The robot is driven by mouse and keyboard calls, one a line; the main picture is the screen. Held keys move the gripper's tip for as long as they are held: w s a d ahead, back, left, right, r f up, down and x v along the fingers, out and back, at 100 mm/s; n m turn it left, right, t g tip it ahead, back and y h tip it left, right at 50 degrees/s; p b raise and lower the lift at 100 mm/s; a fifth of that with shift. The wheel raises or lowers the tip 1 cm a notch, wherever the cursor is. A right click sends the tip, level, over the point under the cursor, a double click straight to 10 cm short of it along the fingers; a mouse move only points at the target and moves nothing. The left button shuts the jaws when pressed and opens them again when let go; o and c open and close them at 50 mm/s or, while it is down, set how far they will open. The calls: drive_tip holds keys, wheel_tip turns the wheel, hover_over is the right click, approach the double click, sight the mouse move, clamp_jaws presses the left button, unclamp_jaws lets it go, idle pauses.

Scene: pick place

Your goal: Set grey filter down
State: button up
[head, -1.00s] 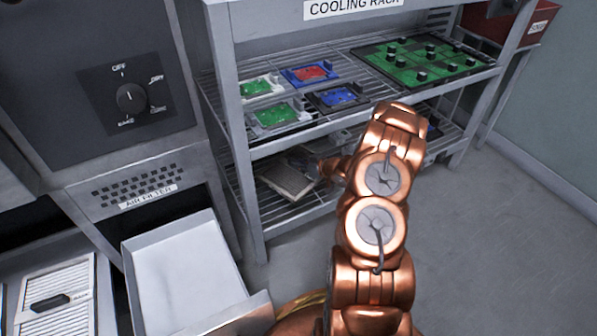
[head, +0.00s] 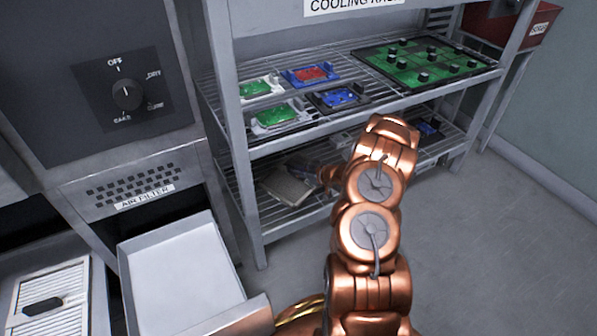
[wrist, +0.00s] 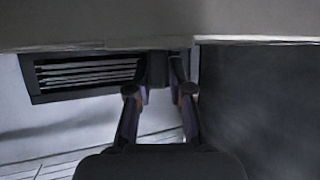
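The grey filter (head: 287,187) is a flat grey-beige slab low in the cooling rack, at the level of the lower wire shelf (head: 290,217). It looks slightly tilted, and I cannot tell whether its whole underside touches the shelf. My gripper (head: 318,172) is at its right side, partly hidden by my copper arm. In the wrist view the two fingers (wrist: 160,78) close around a dark block like a handle, below a broad grey slab (wrist: 60,25) that appears to be the filter.
The upper shelf (head: 300,135) holds several green, blue and red boards and a large green board (head: 425,62). A blue board (head: 428,128) is on the lower shelf at right. Rack posts (head: 232,140) stand close by. An open white drawer (head: 185,275) and a white filter (head: 50,305) are at lower left.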

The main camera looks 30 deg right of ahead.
drive_tip(key=o, duration=0.3)
drive_tip(key=shift+s+d+r, duration=0.1)
drive_tip(key=shift+r, duration=0.1)
drive_tip(key=p+v, duration=0.3)
drive_tip(key=v, duration=0.7)
drive_tip(key=shift+p+v, duration=0.4)
drive_tip(key=shift+v, duration=0.45)
